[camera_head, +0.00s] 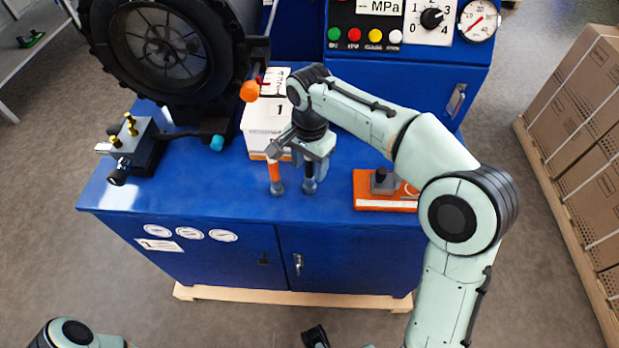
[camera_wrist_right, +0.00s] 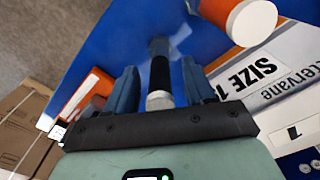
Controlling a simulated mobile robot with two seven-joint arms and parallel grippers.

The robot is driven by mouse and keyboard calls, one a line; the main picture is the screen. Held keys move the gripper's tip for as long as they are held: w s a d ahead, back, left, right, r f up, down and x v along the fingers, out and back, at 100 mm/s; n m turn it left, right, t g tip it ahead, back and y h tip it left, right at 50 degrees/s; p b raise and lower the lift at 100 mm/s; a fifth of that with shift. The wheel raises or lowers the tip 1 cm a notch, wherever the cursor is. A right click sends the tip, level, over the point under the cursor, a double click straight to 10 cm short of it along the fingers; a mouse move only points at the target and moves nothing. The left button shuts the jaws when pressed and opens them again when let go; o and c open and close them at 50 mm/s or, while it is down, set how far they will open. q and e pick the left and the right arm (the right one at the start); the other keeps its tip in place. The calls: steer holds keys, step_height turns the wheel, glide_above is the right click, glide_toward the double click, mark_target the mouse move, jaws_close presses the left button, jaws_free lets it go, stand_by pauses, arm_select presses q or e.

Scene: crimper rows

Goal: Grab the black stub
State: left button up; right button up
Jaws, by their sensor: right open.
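The black stub (camera_head: 309,172) stands upright on the blue bench top, with a grey metal foot, partly hidden by my right gripper in the head view. In the right wrist view the black stub (camera_wrist_right: 160,73) lies between the two blue fingers, with a gap to each of them. My right gripper (camera_head: 311,170) is open around the stub; its fingers also show in the right wrist view (camera_wrist_right: 160,88). An orange stub (camera_head: 274,171) stands just to the left, and its orange and white end shows in the right wrist view (camera_wrist_right: 238,15).
A white box (camera_head: 262,125) stands behind the stubs. An orange block with a grey part (camera_head: 366,204) lies to the right. A valve fitting (camera_head: 140,146) and a large black wheel (camera_head: 165,45) are on the left. Bare blue bench top (camera_head: 215,185) lies left of the stubs.

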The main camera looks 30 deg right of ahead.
steer(key=shift+f, duration=0.1)
jaws_close()
